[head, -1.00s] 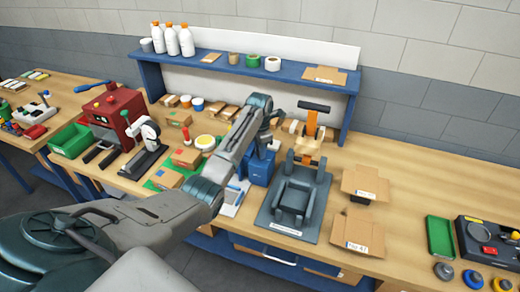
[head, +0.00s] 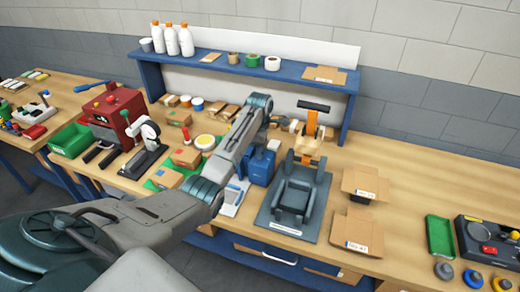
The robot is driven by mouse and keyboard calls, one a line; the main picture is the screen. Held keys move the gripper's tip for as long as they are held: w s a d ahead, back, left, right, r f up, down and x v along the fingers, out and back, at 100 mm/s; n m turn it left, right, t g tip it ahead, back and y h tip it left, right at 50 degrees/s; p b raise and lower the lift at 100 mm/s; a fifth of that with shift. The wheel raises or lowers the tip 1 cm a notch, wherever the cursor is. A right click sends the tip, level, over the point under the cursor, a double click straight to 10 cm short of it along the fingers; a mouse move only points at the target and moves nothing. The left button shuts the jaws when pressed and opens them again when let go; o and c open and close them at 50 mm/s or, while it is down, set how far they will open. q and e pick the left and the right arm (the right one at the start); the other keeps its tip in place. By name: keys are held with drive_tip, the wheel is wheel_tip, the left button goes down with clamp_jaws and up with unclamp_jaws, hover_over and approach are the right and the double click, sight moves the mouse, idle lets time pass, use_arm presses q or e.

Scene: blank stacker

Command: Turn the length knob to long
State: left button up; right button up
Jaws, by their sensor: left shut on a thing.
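The blue machine (head: 259,168) stands on the bench left of the grey stacker fixture (head: 297,190). My left arm reaches in from the left, and my left gripper (head: 264,136) is at the top of the blue machine. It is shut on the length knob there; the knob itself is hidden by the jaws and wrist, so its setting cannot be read. The grey fixture has an upright with an orange strap (head: 311,124) and a dark bar on top. My right gripper does not show.
Open cardboard boxes (head: 357,228) stand right of the fixture. A green tray (head: 440,236) and a dark control panel (head: 487,240) lie farther right. A red press (head: 112,108) stands at the left. A blue shelf (head: 222,63) spans the back. Bare bench lies right of the boxes.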

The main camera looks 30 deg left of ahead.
use_arm(q)
drive_tip(key=m, duration=0.6)
drive_tip(key=shift+r, duration=0.1)
drive_tip(key=m, duration=0.5)
drive_tip(key=shift+a, duration=0.1)
idle(0.4)
drive_tip(key=o, duration=0.7)
